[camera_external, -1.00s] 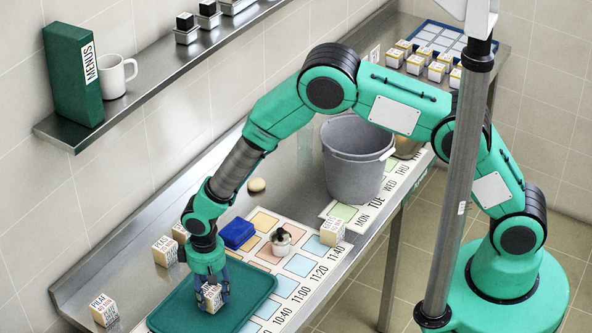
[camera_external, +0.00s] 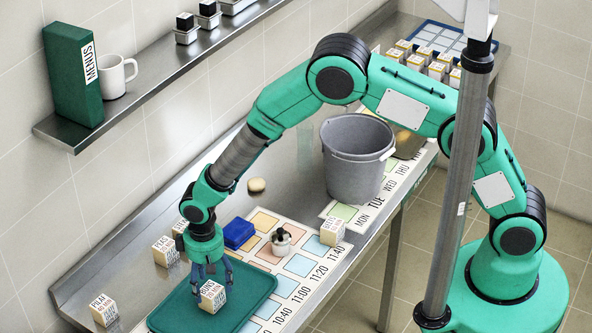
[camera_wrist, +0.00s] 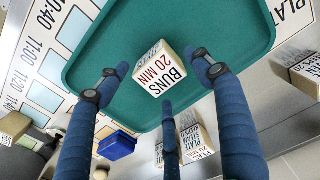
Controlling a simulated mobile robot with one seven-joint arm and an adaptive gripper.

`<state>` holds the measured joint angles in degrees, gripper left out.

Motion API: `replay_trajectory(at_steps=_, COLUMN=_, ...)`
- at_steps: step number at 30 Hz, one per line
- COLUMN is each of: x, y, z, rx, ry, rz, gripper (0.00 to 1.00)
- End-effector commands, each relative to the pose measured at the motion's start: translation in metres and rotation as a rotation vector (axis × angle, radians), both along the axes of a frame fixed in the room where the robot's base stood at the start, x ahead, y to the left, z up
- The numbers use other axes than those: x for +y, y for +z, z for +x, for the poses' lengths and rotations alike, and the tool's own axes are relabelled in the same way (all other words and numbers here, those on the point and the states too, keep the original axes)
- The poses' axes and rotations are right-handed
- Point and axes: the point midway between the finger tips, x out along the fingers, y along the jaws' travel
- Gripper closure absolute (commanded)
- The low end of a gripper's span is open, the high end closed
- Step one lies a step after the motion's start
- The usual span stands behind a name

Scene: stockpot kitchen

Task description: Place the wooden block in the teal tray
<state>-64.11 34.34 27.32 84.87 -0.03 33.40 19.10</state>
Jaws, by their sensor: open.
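The wooden block labelled BUNS 20 MIN (camera_external: 212,296) sits on the floor of the teal tray (camera_external: 258,283). In the wrist view the block (camera_wrist: 160,68) shows its label, with bare tray surface (camera_wrist: 105,40) around it. My gripper (camera_external: 213,275) is open just above the block. In the wrist view its three blue fingers (camera_wrist: 160,80) are spread around the block, with gaps showing between the fingertips and its sides. Other wooden blocks stand outside the tray: one labelled PILAF (camera_external: 103,309), one labelled PEAS (camera_external: 166,251) and one at the right (camera_external: 332,231).
A blue box (camera_external: 238,233) and a small lidded pot (camera_external: 281,242) stand behind the tray, near the printed time chart (camera_external: 300,264). A grey bucket (camera_external: 357,160) stands farther back, with a round tan item (camera_external: 257,185) to its left. The steel shelf (camera_external: 150,110) hangs at the wall.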

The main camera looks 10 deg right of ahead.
Motion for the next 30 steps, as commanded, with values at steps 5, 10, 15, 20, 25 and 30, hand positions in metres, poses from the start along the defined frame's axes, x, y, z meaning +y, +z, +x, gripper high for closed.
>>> replay_trajectory(at_steps=5, x=0.000, y=0.030, z=0.000, rx=-0.001, ry=0.000, rz=0.002, gripper=0.34)
replay_trajectory(at_steps=10, x=0.000, y=0.056, z=0.000, rx=-0.001, ry=0.000, rz=0.002, gripper=0.34)
replay_trajectory(at_steps=15, x=0.000, y=0.074, z=0.000, rx=-0.001, ry=0.000, rz=0.001, gripper=0.34)
replay_trajectory(at_steps=20, x=0.000, y=0.082, z=0.000, rx=0.000, ry=0.000, rz=0.000, gripper=0.34)
replay_trajectory(at_steps=25, x=0.000, y=0.083, z=0.000, rx=0.001, ry=0.000, rz=-0.001, gripper=0.34)
replay_trajectory(at_steps=30, x=0.000, y=0.083, z=0.000, rx=0.001, ry=0.000, rz=-0.001, gripper=0.34)
